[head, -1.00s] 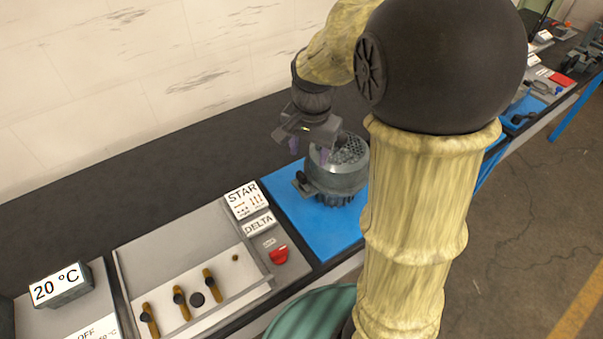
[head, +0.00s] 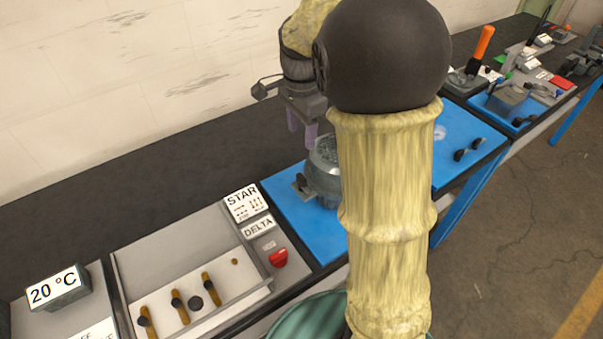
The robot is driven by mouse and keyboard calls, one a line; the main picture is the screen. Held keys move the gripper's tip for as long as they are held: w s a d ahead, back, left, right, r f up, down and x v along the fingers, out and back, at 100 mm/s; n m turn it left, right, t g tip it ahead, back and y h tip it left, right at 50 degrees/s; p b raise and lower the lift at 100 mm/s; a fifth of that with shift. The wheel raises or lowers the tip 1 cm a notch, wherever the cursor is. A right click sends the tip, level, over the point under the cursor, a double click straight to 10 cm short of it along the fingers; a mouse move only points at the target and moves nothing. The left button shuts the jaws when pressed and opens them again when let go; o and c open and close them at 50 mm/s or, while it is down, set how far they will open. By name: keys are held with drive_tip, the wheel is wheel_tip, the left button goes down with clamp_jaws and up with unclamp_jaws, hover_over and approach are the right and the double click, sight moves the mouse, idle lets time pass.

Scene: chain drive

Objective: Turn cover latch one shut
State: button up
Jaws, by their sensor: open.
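I cannot make out with certainty which part is cover latch one. Two small dark knobs, the nearer one (head: 460,155) and the farther one (head: 477,143), stand on a blue panel (head: 447,172) to the right of my arm. My gripper (head: 302,136) points down, open, with two purple fingers apart. It is just above and left of a grey round motor-like housing (head: 322,178) in the picture, with nothing seen between the fingers. My arm hides the right part of the housing and the bench behind it.
A grey switch panel (head: 180,262) with STAR and DELTA signs and a red knob (head: 278,258) lies at front left. An orange-handled lever (head: 483,45) stands at back right. The dark bench (head: 130,150) along the wall is clear.

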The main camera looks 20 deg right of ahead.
sight(302, 177)
wheel_tip(302, 177, down, 15)
drive_tip(key=shift+p, duration=0.4)
drive_tip(key=c, duration=1)
